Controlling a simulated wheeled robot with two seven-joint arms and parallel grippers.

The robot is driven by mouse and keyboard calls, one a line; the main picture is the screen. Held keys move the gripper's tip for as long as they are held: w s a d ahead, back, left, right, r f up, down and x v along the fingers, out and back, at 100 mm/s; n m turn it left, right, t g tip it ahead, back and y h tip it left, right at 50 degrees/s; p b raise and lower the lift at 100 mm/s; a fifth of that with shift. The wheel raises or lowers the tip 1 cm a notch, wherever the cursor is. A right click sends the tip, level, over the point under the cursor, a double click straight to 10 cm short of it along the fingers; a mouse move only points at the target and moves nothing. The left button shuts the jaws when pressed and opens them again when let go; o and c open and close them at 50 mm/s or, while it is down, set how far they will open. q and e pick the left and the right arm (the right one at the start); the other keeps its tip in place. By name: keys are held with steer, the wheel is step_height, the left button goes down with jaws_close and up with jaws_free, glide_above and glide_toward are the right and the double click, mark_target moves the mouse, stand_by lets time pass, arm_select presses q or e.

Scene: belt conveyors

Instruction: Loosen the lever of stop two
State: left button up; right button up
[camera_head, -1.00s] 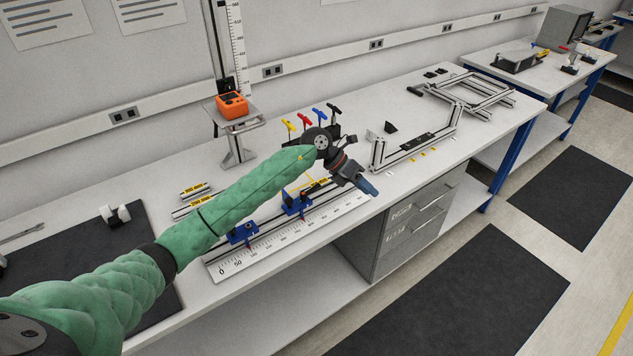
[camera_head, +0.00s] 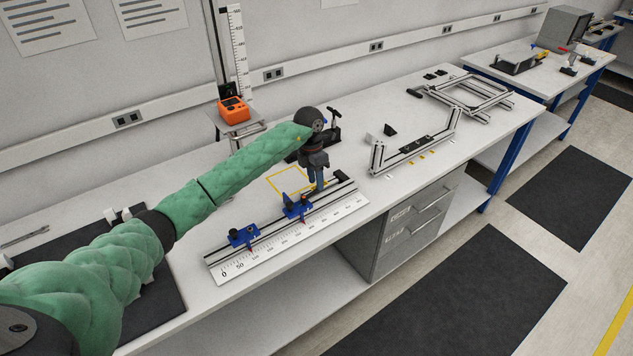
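A long rail with a white ruler (camera_head: 238,267) lies along the front of the workbench. Two blue stops sit on it, the left blue stop (camera_head: 243,236) near the low end of the scale and the right blue stop (camera_head: 296,206) near the middle. No number shows on either stop, and their levers are too small to make out clearly. My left gripper (camera_head: 319,188) points down just behind and right of the right blue stop, close to the rail. Its fingers are small and seen at an angle, so their opening and any contact are unclear. My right gripper is out of view.
A yellow outline (camera_head: 285,180) marks the bench behind the rail. An orange device (camera_head: 233,109) stands on a height-scale stand at the back. A black lever-handled tool (camera_head: 334,115) is behind my gripper. An aluminium profile frame (camera_head: 415,146) lies to the right.

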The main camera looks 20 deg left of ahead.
mark_target(312, 195)
arm_select(q)
steer(key=shift+s+d+f+p, duration=0.15)
steer(key=shift+f+p, duration=0.3)
steer(key=shift+f, duration=1)
jaws_close()
